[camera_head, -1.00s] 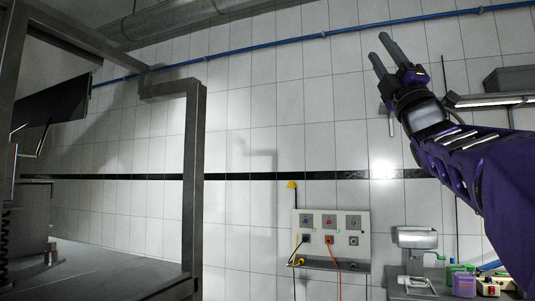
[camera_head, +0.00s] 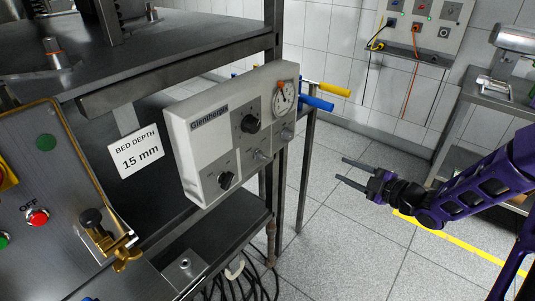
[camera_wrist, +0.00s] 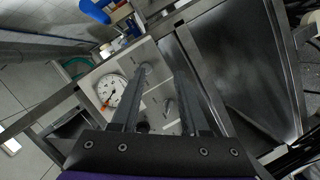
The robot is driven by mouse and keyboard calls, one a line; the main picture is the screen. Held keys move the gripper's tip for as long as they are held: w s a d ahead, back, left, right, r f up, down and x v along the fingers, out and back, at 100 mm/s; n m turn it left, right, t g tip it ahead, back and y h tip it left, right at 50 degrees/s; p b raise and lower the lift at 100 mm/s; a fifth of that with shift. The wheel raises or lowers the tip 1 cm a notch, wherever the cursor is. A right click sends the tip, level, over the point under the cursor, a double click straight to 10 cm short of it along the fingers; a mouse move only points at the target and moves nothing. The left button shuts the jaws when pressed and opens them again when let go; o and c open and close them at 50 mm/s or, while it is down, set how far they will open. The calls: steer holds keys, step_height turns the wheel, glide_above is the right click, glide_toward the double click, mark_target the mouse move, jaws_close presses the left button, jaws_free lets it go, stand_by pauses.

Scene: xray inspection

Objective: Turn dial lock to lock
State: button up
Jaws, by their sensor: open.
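A light grey control box (camera_head: 200,150) marked "Glenthorpe" has an upper black knob (camera_head: 250,123), a lower black knob (camera_head: 226,180), small metal switches and a round white gauge (camera_head: 283,98) with an orange part on top. I cannot tell which part is the dial lock. A brass fitting with a black knob (camera_head: 92,218) is on the panel at left. My gripper (camera_head: 341,169) is open and empty, to the right of the box and apart from it. In the wrist view the fingers (camera_wrist: 160,72) point toward the box face, with the gauge (camera_wrist: 110,91) left of them.
A metal frame with a shelf (camera_head: 170,30) holds the box. Blue and yellow handles (camera_head: 318,103) stick out behind it. A red OFF button (camera_head: 37,217) and a "BED DEPTH 15 mm" sign (camera_head: 138,150) are at left. Open tiled floor (camera_head: 345,235) lies below my arm.

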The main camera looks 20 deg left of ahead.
steer(key=s+a+r+g+y, duration=0.2)
steer(key=s+a+y, duration=0.2)
steer(key=s, duration=0.6)
glide_toward(266, 158)
steer(key=x, duration=0.9)
steer(key=shift+w+f, duration=0.15)
jaws_close()
